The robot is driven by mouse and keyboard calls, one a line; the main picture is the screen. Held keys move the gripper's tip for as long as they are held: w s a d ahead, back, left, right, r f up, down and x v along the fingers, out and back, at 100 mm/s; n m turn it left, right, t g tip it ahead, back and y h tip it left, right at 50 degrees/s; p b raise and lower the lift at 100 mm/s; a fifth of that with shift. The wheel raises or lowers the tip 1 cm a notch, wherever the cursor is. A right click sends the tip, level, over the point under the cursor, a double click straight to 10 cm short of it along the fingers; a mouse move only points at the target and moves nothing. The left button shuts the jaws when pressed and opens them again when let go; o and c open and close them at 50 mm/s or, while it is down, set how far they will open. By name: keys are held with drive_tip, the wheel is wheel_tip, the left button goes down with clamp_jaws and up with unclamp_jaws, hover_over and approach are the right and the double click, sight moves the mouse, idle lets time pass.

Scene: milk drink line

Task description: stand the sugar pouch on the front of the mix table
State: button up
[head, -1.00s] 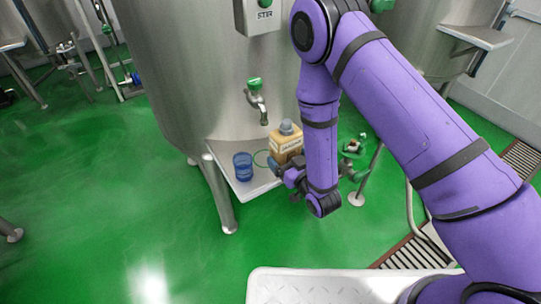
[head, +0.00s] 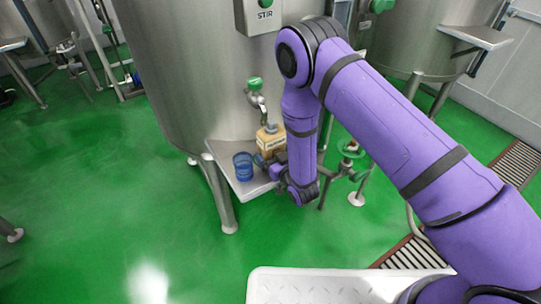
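A tan, capped container (head: 271,142) with a pale label is on or just above the steel shelf, below the tap. It is the only thing in view that could be the sugar pouch; the label is too small to read. My gripper (head: 264,163) is at its lower front and appears shut on it, since both have moved together. The fingertips are partly hidden. The steel shelf (head: 236,188) on the front of the big tank looks like the mix table. I cannot tell whether the container's base touches it.
A blue cup (head: 243,167) stands on the shelf just left of the container. A tap with a green knob (head: 255,86) hangs above. The tank (head: 185,75) is close behind. A green valve (head: 351,150) and pipes are at the right. The shelf's front corner is bare.

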drive_tip(key=shift+w+a+f, duration=0.1)
drive_tip(key=shift+f, duration=0.5)
drive_tip(key=shift+w+a+f, duration=0.15)
drive_tip(key=shift+w, duration=0.1)
drive_tip(key=o, duration=0.9)
drive_tip(key=shift+f, duration=0.1)
drive_tip(key=shift+c, duration=0.2)
drive_tip(key=shift+o, duration=0.7)
